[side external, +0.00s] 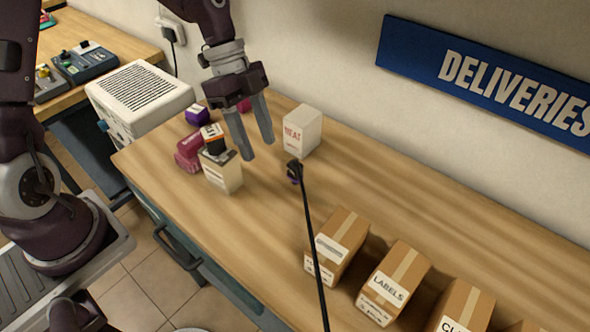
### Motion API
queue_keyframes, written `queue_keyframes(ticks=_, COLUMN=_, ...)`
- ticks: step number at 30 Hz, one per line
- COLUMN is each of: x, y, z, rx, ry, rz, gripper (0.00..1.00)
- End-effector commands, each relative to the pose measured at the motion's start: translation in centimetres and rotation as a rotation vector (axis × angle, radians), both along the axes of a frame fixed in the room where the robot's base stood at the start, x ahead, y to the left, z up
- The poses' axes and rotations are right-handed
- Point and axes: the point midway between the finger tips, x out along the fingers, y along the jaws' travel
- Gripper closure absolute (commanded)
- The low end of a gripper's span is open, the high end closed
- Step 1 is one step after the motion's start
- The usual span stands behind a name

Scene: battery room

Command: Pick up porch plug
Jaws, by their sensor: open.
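A black plug (293,171) with a purple part under it is at the end of a black cord (315,245), over the middle of the wooden table. A second dark plug (169,35) sits in a white wall socket at the upper left. No porch label is readable on either. My gripper (259,149) is open and empty, pointing down, to the left of the black plug and apart from it in the picture. Its height above the table is hard to judge.
A white box with red lettering (303,132) stands behind the black plug. A cream block (222,173) with an orange and black item, and crimson and purple items (189,150), are left of the gripper. Cardboard boxes (394,283) line the front right. The table's back right is clear.

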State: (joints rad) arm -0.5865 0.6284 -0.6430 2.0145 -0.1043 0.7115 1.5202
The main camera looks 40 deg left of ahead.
Motion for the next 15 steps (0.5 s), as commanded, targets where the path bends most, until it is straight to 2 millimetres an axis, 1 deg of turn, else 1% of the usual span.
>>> queue_keyframes(ticks=1, x=1.1, y=-0.3, z=-1.7, rx=-0.12, ry=0.003, rz=-0.044, gripper=0.51)
queue_keyframes(ticks=3, x=2.8, y=-0.9, z=-3.4, rx=-0.288, ry=-0.046, rz=-0.102, gripper=0.51)
queue_keyframes(ticks=7, x=5.2, y=-1.2, z=-5.1, rx=-0.514, ry=-0.156, rz=-0.129, gripper=0.51)
queue_keyframes(ticks=10, x=5.9, y=-1.0, z=-6.3, rx=-0.624, ry=-0.19, rz=-0.096, gripper=0.51)
queue_keyframes(ticks=13, x=6.1, y=-0.9, z=-7.0, rx=-0.681, ry=-0.194, rz=-0.067, gripper=0.51)
queue_keyframes(ticks=15, x=6.1, y=-1.2, z=-7.3, rx=-0.697, ry=-0.194, rz=-0.06, gripper=0.51)
